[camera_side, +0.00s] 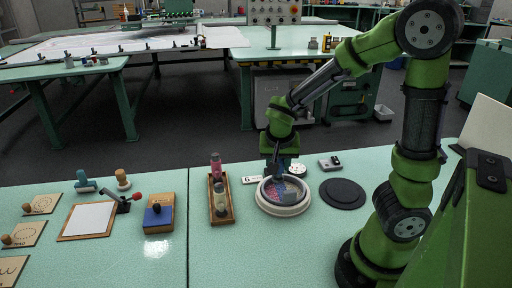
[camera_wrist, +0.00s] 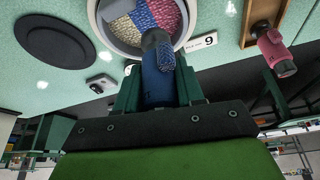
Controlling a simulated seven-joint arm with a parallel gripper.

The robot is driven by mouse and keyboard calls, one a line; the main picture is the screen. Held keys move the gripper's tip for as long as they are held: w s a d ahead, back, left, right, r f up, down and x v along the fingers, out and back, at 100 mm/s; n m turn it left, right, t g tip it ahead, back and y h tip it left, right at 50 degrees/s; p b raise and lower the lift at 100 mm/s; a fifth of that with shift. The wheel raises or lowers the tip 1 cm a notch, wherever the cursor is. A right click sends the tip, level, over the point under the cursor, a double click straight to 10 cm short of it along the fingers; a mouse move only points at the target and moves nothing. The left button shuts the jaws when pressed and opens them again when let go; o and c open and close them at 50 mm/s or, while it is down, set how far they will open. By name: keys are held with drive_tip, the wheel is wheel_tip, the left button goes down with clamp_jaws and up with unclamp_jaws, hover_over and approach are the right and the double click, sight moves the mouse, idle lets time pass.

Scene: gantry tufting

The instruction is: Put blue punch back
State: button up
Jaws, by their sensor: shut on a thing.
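My gripper (camera_side: 278,163) points down over the round white-rimmed bowl (camera_side: 283,207). In the wrist view my gripper (camera_wrist: 157,88) is shut on the blue punch (camera_wrist: 156,72), a dark blue cylinder held between the green fingers. A blue speckled patch lies against its far end; I cannot tell whether the end touches the bowl's contents. The wrist view shows blue, yellow and pink speckled sections inside the bowl (camera_wrist: 99,25). A wooden tray (camera_side: 229,214) stands left of the bowl with a pink punch (camera_side: 216,166) and a pale punch (camera_side: 220,198). The tray also shows in the wrist view (camera_wrist: 247,40).
A dark round disc (camera_side: 343,193) lies right of the bowl. A small grey device (camera_side: 330,163) and a number card (camera_side: 251,180) lie behind. Left are a blue pad on a wooden block (camera_side: 158,216), a white board (camera_side: 88,219) and stamps. Bare table lies in front.

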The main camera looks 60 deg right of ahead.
drive_tip(key=s+a+f, duration=0.1)
drive_tip(key=a+f, duration=0.2)
drive_tip(key=a, duration=0.6)
drive_tip(key=shift+m, duration=0.5)
drive_tip(key=w, duration=1)
drive_tip(key=w+f, duration=0.1)
drive_tip(key=w, duration=0.4)
drive_tip(key=shift+w+d, duration=0.4)
drive_tip(key=shift+f, duration=1.75)
drive_tip(key=shift+s+f, duration=0.1)
drive_tip(key=o, duration=0.9)
drive_tip(key=shift+o, duration=0.2)
